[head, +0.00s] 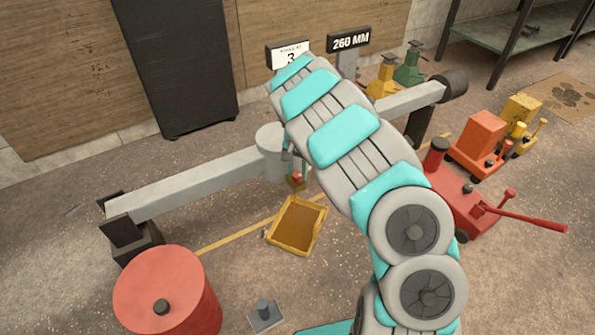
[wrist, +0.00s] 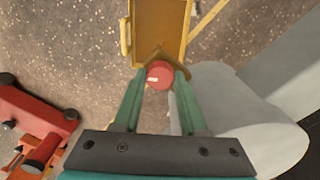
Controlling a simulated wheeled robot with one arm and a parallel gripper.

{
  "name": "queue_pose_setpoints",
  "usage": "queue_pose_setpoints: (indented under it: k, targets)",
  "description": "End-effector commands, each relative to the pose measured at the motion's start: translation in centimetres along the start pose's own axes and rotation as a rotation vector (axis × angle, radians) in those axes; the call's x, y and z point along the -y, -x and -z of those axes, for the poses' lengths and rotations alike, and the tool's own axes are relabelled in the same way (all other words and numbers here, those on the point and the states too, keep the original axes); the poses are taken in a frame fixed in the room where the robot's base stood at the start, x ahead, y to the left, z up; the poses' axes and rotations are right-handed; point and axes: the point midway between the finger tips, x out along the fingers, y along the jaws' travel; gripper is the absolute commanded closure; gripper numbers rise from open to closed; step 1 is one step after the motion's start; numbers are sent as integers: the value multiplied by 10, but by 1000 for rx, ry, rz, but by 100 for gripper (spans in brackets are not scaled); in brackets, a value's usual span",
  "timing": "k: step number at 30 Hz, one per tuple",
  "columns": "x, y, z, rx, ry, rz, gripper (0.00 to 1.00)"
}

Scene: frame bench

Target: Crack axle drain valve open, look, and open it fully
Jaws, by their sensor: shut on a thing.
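The axle (head: 190,185) is a long grey beam with a round grey housing (head: 270,140) in the middle. The drain valve's red knob (head: 297,176) sits at the housing's lower right side; in the wrist view the knob (wrist: 160,74) shows a small white mark on its face, with brass-coloured metal behind it. My gripper (wrist: 160,80) has its green fingers shut on the knob, one on each side. A yellow tray (head: 293,250) stands on the floor below the valve, brown inside; I cannot tell whether that is liquid.
A red drum (head: 165,295) stands front left. A red floor jack (head: 465,205) and orange and yellow machines are at the right. Black stands hold the axle's ends. Signs reading "3" and "260 MM" (head: 349,40) are behind.

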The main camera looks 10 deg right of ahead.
Motion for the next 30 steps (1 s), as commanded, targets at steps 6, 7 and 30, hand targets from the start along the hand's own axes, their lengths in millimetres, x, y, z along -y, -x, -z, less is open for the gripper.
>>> queue_pose_setpoints:
  k: [6, 7, 30]
  targets:
    - [0, 0, 0, 0, 0, 0, 95]
    - [0, 0, 0, 0, 0, 0, 98]
    - [1, 0, -2, 5, 248, 0, 100]
